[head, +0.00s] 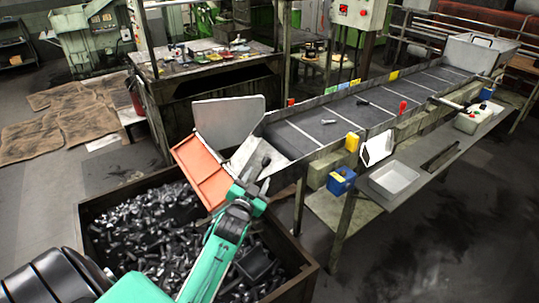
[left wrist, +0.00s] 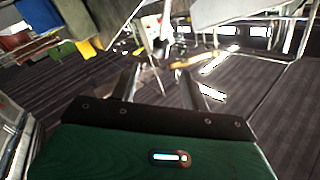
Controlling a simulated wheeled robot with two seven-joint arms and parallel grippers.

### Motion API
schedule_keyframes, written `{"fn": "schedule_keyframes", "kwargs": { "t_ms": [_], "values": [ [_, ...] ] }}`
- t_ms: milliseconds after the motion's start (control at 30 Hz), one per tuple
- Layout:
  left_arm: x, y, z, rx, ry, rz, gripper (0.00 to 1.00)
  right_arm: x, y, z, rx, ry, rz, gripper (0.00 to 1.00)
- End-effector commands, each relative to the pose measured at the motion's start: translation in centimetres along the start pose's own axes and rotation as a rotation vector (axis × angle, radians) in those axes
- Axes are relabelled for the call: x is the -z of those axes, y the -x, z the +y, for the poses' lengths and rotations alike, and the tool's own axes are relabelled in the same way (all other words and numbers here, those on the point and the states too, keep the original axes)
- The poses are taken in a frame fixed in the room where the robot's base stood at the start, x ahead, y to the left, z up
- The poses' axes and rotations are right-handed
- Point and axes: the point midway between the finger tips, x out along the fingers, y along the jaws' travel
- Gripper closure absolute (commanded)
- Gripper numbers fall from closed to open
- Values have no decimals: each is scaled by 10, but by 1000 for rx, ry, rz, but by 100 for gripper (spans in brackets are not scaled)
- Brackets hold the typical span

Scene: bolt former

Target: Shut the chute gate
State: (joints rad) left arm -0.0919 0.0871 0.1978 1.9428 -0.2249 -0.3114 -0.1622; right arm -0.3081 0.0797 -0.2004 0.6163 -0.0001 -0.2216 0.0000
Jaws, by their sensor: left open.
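At the near end of the conveyor is a metal chute mouth (head: 244,154). An orange panel (head: 203,172) slopes from it over the bolt bin. A pale grey plate (head: 228,120) stands upright behind the chute mouth. I cannot tell for certain which of the two panels is the gate. My left gripper (head: 264,166) is open at the chute mouth, right of the orange panel. In the left wrist view its fingers (left wrist: 158,82) are spread with nothing clearly between them; contact with the chute cannot be told. My right gripper is not in view.
The bolt bin (head: 301,257) with dark rims stands below my left arm. The conveyor belt (head: 338,122) runs back right with a few bolts on it. A side shelf holds a blue box (head: 341,181) and a white tray (head: 394,178). Floor at right is clear.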

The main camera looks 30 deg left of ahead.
Motion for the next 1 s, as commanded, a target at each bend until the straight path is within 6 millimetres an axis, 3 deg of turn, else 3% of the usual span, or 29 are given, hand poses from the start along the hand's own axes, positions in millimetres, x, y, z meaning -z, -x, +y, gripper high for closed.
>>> {"fn": "schedule_keyframes", "kwargs": {
  "t_ms": [200,500,733,1000],
  "values": [
    [4,-43,-2,0,1,0,54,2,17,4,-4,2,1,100],
    [3,-92,-1,-1,1,-1,54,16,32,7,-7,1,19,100],
    [1,-112,0,-1,1,-1,54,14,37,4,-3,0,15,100],
    [0,-116,0,-1,0,-1,54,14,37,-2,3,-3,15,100]
  ]
}}
